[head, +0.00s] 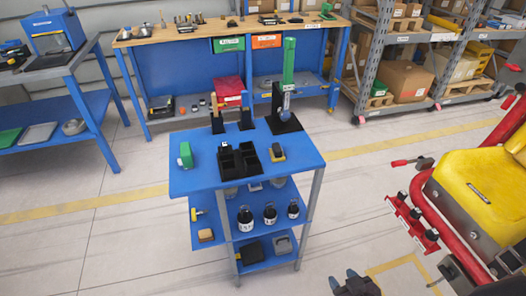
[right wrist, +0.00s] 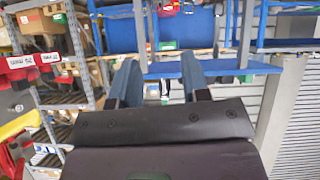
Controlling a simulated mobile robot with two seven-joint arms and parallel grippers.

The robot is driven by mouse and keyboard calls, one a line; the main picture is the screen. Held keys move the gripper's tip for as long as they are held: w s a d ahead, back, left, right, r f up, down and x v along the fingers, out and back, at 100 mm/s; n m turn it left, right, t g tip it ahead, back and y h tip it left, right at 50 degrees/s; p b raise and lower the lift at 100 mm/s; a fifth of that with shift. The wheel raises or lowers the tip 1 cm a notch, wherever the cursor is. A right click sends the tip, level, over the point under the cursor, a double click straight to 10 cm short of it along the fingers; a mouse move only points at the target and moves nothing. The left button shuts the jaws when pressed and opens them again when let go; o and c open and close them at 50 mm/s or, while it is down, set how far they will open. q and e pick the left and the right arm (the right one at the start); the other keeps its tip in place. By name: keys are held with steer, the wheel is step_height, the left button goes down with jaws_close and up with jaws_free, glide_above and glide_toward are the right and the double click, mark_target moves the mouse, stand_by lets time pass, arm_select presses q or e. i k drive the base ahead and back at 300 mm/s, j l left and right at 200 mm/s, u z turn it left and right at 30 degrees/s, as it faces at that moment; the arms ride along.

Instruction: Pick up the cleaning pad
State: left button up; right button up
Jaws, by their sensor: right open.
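A blue cart (head: 305,152) stands in the middle of the head view. A small tan and dark block (head: 206,235), which looks like a pad, lies at the left of its middle shelf. A yellow and black item (head: 277,153) lies on the top; I cannot tell which of the two is the cleaning pad. My right gripper (head: 355,284) is at the bottom edge, right of the cart and apart from it. In the right wrist view its fingers (right wrist: 158,75) are spread with nothing between them. My left gripper is not in view.
The cart top carries black bins (head: 238,160), a green item (head: 186,155) and upright tools. Several dark bottles (head: 269,213) stand on the middle shelf. A yellow and red machine (head: 480,190) is close on the right. Open floor (head: 120,250) lies left of the cart.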

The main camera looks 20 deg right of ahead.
mark_target(277, 151)
steer(key=j+z, duration=0.2)
steer(key=z, duration=0.25)
steer(key=j+z, duration=0.25)
steer(key=z, duration=0.15)
steer(key=i, duration=0.05)
